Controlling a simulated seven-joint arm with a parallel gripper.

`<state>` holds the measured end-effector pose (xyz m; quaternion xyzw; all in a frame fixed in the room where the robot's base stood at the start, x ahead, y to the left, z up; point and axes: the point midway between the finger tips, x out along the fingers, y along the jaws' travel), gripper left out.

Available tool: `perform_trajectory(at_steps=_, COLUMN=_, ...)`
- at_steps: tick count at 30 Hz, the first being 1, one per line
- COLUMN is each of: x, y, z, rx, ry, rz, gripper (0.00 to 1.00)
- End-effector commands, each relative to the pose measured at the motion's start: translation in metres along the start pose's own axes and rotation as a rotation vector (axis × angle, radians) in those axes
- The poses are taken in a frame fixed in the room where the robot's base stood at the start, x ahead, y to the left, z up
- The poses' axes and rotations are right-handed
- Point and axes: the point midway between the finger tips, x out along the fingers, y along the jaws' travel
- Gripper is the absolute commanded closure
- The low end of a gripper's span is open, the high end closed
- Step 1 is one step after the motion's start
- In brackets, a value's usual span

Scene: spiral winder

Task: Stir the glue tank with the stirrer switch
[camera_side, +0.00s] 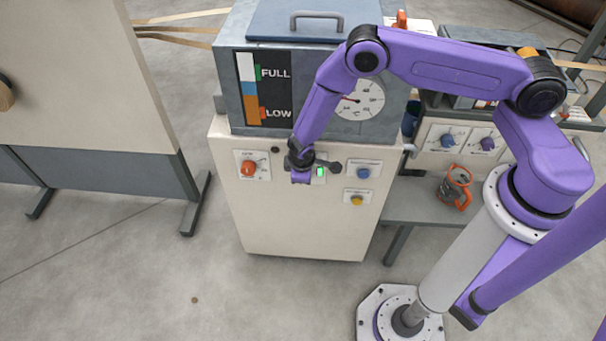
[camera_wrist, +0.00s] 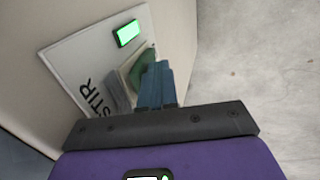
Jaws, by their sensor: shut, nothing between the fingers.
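The glue tank (camera_side: 345,130) is a grey metal box with a blue lid, on top of a cream cabinet. The stirrer switch panel, a white plate marked STIR (camera_wrist: 72,72), is on the cabinet front. Its indicator (camera_wrist: 128,33) glows green and also shows in the side view (camera_side: 320,172). The switch, a greenish rocker (camera_wrist: 136,74), is partly hidden behind my gripper's fingers. My gripper (camera_wrist: 157,84) is shut and empty, with its blue fingertips at the switch. I cannot tell whether they touch it. My wrist covers much of the panel in the side view.
A level gauge (camera_side: 264,88) marked FULL and LOW and a round dial (camera_side: 366,102) are on the tank. The floor in front is clear.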

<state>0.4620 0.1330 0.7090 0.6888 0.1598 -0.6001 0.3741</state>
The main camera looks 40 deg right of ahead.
Motion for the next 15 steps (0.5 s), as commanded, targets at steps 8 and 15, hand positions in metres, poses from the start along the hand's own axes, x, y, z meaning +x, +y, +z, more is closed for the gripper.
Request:
perform_trajectory(at_steps=8, x=-0.006, y=-0.027, z=0.0, rx=-0.007, ry=0.0, rz=0.0, gripper=1.0)
perform_trajectory(at_steps=15, x=-0.042, y=-0.048, z=-0.002, rx=-0.001, ry=0.004, rz=0.0, gripper=1.0)
